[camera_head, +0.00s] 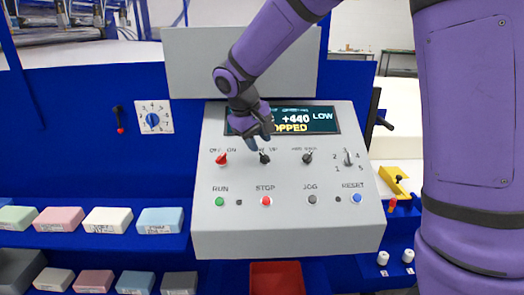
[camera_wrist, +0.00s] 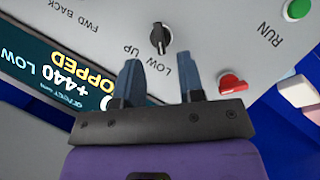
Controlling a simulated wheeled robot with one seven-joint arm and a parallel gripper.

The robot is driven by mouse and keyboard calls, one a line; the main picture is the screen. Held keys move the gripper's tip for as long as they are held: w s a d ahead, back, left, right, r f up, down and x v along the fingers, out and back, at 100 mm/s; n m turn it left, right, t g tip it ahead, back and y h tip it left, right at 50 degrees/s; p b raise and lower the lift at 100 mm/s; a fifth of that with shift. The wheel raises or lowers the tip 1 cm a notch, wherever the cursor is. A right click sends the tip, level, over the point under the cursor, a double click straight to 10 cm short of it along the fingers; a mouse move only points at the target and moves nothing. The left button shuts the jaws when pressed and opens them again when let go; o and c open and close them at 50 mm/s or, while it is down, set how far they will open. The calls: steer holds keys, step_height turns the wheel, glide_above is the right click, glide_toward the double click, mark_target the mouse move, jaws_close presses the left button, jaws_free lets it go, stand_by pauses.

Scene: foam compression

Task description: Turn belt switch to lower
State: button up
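The belt switch (camera_head: 264,157) is a small black knob on the sloped grey control panel, under a label partly covered by my gripper. In the wrist view the black knob (camera_wrist: 160,39) stands beside the words LOW and UP, and a short pale mark shows on it. My gripper (camera_head: 264,136) is just above the knob in the head view. In the wrist view my gripper (camera_wrist: 163,72) has its two blue-grey fingers spread apart, with nothing between them. The knob lies a little beyond the fingertips and looks untouched. I cannot tell the exact gap.
A red knob (camera_head: 222,158) is left of the switch and another black knob (camera_head: 308,157) is right. Run (camera_head: 220,201), stop (camera_head: 266,201) and reset (camera_head: 357,198) buttons sit below. The display (camera_head: 310,119) reads +440 LOW, partly hidden. Foam blocks (camera_head: 108,220) line the left shelf.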

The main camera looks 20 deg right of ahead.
steer(key=shift+v, duration=2.75)
steer(key=s+d+r+m+t+y, duration=0.1)
steer(key=s+d+r, duration=0.2)
steer(key=s, duration=0.3)
steer(key=s+d+r+m+y, duration=0.1)
steer(key=s+d+r, duration=0.25)
steer(key=s, duration=0.35)
steer(key=s+d+f+m+t+y, duration=0.1)
steer(key=s+d+f+t, duration=0.1)
steer(key=s, duration=1.3)
steer(key=shift+s+d+m+t+y, duration=0.35)
steer(key=shift+d+t, duration=0.25)
steer(key=shift+d, duration=0.45)
steer(key=shift+w, duration=0.15)
